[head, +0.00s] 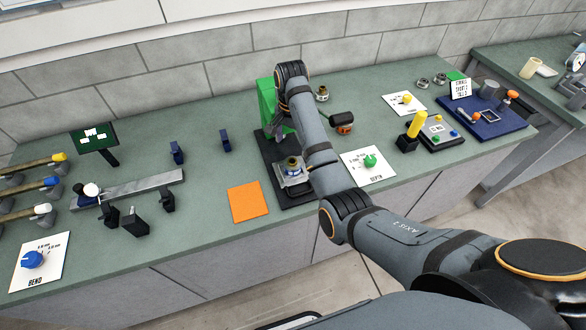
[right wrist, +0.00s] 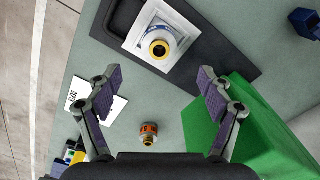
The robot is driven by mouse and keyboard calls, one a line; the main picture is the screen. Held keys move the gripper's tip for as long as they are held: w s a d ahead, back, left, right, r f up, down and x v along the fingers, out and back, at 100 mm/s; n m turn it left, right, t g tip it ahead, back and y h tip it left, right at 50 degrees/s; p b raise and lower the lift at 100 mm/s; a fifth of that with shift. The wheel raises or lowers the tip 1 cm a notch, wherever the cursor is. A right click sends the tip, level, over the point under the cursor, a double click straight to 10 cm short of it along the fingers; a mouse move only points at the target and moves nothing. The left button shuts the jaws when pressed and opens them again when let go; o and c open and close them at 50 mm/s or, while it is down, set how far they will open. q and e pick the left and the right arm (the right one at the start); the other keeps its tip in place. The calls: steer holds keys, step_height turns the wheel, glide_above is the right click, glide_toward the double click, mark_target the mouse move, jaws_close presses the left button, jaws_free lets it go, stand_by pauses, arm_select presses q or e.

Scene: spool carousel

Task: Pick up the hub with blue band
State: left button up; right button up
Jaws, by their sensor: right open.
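The hub with blue band (right wrist: 158,44) is pale with a yellow ring around a dark bore. It sits on a light square plate (right wrist: 136,37) on a black base in the right wrist view. In the head view the hub (head: 292,163) shows beside my right forearm, its band hard to make out. My right gripper (right wrist: 156,76) is open and empty, with its fingers spread wide. The hub lies beyond the fingertips, not between the finger pads. In the head view the arm hides much of this gripper. My left gripper is not in view.
A green block-like stand (right wrist: 246,128) is close to the right finger in the wrist view. An orange-banded hub (right wrist: 149,133) stands on the bench. A white card with a green knob (head: 369,161) is right of the base; an orange square (head: 248,202) lies left.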

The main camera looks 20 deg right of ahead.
mark_target(293, 161)
step_height(293, 161, down, 5)
steer(key=b, duration=0.3)
steer(key=shift+w+a+r, duration=0.1)
steer(key=shift+r, duration=0.2)
steer(key=f+b, duration=0.4)
steer(key=shift+d, duration=0.25)
steer(key=shift+f+p, duration=0.2)
steer(key=shift+p, duration=0.7)
steer(key=shift+f, duration=0.3)
steer(key=c, duration=0.3)
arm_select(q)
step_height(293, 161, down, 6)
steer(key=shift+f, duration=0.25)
arm_select(e)
steer(key=shift+r, duration=0.1)
jaws_close()
